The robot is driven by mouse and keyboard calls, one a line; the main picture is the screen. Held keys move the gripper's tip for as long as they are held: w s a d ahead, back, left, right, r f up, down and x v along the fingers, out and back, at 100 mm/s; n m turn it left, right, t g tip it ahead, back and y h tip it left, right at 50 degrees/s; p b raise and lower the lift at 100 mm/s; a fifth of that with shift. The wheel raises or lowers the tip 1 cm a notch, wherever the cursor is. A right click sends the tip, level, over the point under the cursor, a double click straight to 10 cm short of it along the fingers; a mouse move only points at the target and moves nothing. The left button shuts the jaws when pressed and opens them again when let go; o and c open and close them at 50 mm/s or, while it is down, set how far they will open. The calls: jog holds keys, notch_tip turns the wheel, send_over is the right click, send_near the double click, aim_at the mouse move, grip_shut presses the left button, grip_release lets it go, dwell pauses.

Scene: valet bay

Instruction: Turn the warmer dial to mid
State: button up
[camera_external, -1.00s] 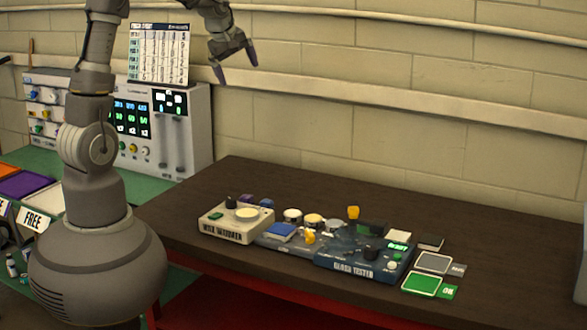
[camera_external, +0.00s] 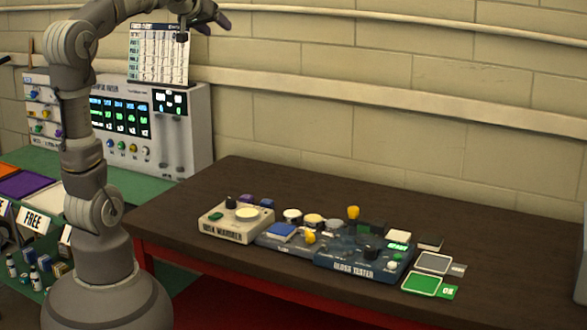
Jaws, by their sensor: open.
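The cream warmer box (camera_external: 238,228) sits at the left end of the dark table. Its front lettering seems to read "WAX WARMER". A small dark dial (camera_external: 231,202) stands on its top, beside a round pale disc (camera_external: 246,213) and a green patch. The dial's setting is too small to read.
A blue "GLOSS TESTER" box (camera_external: 363,260) stands right of the warmer, with several small jars and a blue pad (camera_external: 282,232) between. Green (camera_external: 422,284) and grey pads lie further right. A tall panel (camera_external: 180,140) stands behind my arm. The table's back right is clear.

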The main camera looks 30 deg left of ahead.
jog(key=w+f+n+g+p, duration=0.1)
jog(key=w+f+n+g, duration=0.25)
jog(key=f, duration=0.85)
jog(key=n+g+h+p, duration=0.4)
jog(key=n+g, duration=0.3)
jog(key=g, duration=0.3)
send_near(231, 199)
jog(key=b+x, duration=0.2)
jog(key=x, duration=0.6)
jog(key=shift+d+f, duration=0.1)
jog(key=shift+f, duration=0.2)
jog(key=shift+t+y, duration=0.25)
jog(key=shift+y, duration=0.05)
jog(key=c, duration=1)
